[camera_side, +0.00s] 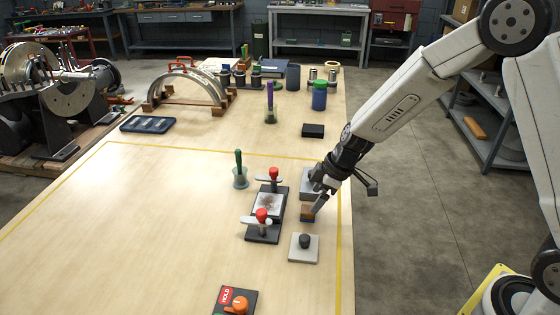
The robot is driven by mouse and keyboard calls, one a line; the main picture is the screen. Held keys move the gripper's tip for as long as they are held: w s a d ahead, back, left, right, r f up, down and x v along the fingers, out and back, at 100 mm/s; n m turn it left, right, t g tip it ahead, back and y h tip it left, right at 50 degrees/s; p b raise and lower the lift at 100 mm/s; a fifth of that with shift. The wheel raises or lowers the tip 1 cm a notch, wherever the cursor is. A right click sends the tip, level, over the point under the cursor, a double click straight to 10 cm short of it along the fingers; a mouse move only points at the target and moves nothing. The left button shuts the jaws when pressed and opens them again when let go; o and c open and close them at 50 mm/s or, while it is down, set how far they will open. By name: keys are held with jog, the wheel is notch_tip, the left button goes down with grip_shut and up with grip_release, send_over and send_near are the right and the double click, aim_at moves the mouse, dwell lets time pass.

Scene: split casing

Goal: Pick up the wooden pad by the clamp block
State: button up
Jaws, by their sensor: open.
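The wooden pad (306,211) is a small brown block with a dark lower part, on the table just right of the clamp block. The clamp block (254,232) is a dark plate with two red-knobbed clamps and a pale piece between them. My gripper (317,197) is open and points down just above the wooden pad, coming in from the upper right. A finger covers part of the pad's right side. I cannot tell whether the fingers touch the pad.
A grey block (307,176) stands close behind my gripper. A pale plate with a black knob (304,248) lies in front of the pad. A cup with a green handle (240,178) stands left of the clamps. The table's right edge is near; the table's left middle is clear.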

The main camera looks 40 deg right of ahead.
aim_at(308, 209)
jog(key=shift+f, duration=0.15)
jog(key=shift+x, duration=2.5)
jog(key=shift+a, duration=0.15)
grip_shut()
jog(key=shift+r, duration=0.25)
